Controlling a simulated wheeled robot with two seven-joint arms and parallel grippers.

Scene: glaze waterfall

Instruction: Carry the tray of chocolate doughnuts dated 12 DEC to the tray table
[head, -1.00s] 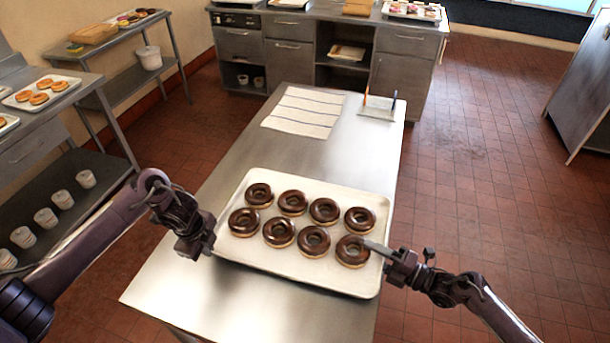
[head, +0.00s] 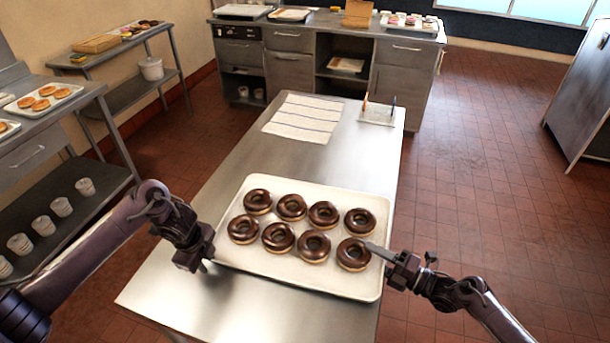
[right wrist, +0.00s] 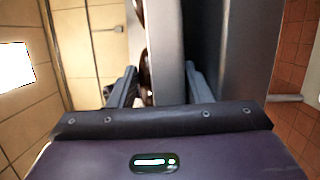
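A pale tray (head: 232,262) holds two rows of chocolate doughnuts (head: 313,245) and sits on the near part of a steel table (head: 240,300). I can read no date on it. My left gripper (head: 204,256) is at the tray's left edge; its fingers are hidden. My right gripper (head: 384,256) is at the right edge, with one finger over the rim. In the right wrist view the fingers of that gripper (right wrist: 162,88) stand apart, with a grey edge and part of a doughnut showing between them. I cannot tell which surface is the tray table.
A lined white sheet (head: 303,117) and a small holder with orange and blue sticks (head: 377,115) lie at the table's far end. Shelving with orange-topped pastries (head: 40,97) is left. A steel counter (head: 290,68) stands behind.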

